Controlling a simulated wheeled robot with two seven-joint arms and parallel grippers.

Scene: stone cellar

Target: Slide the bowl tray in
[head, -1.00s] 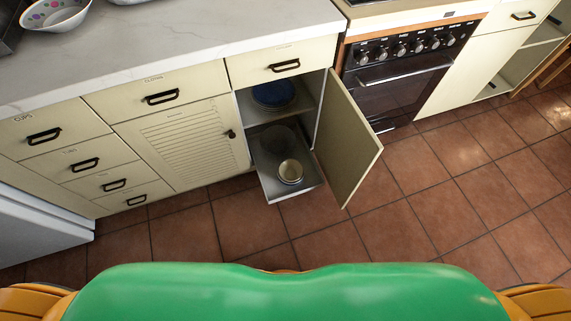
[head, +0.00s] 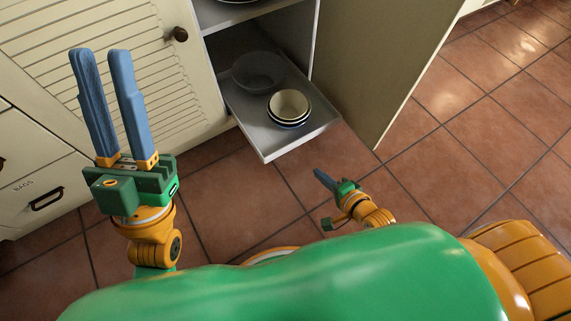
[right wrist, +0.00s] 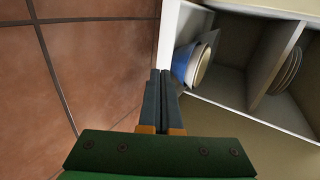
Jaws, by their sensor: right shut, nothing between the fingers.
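The bowl tray (head: 262,137) is a grey pull-out shelf, slid partly out of the open lower cupboard. A stack of bowls (head: 289,107) stands on its front part, and a glass-like bowl (head: 258,72) sits further back. My left gripper (head: 98,52) is raised at the left, before the louvred door, with its two blue fingers apart and empty. My right gripper (head: 318,173) is low, in front of the tray and apart from it, its fingers together. In the right wrist view its shut fingers (right wrist: 160,72) point towards the cupboard, with the bowls (right wrist: 196,65) on the tray beyond.
The open cupboard door (head: 375,75) stands out to the right of the tray. The louvred door (head: 140,60) on the left is closed. A shelf above the tray holds plates (right wrist: 286,72). The tiled floor (head: 440,165) in front is clear.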

